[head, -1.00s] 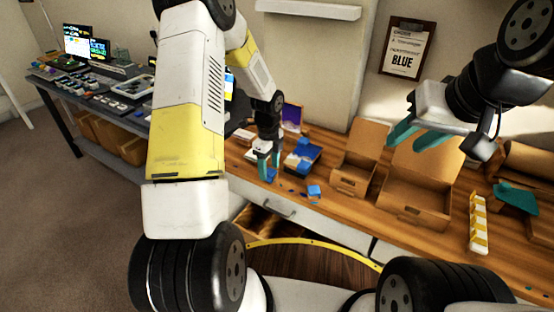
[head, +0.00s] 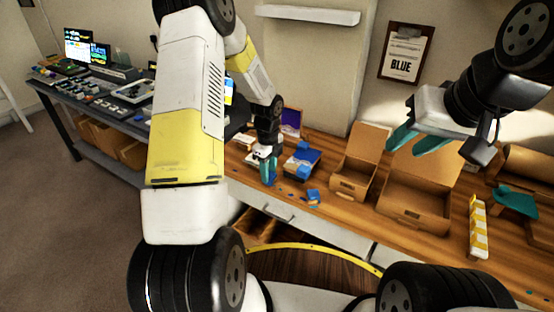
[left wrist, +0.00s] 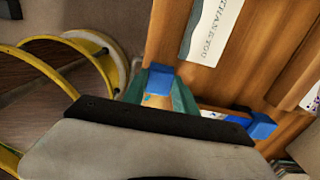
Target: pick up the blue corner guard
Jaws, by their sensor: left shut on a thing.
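My left gripper (head: 267,172) is low over the wooden bench in the head view, its teal fingers close together. In the left wrist view a blue corner guard (left wrist: 160,80) sits between the teal fingertips of the left gripper (left wrist: 158,92), which are shut on it. A second blue piece (head: 313,195) lies on the bench to the right, and another blue piece (head: 303,171) is by a blue-and-white box. My right gripper (head: 418,142) is open and empty, raised above the cardboard boxes.
Two open cardboard boxes (head: 353,180) (head: 412,205) stand right of the blue pieces. A yellow-and-white striped strip (head: 478,228) and a teal cloth-like item (head: 515,201) lie further right. A clipboard (head: 406,52) reading "BLUE" hangs on the wall.

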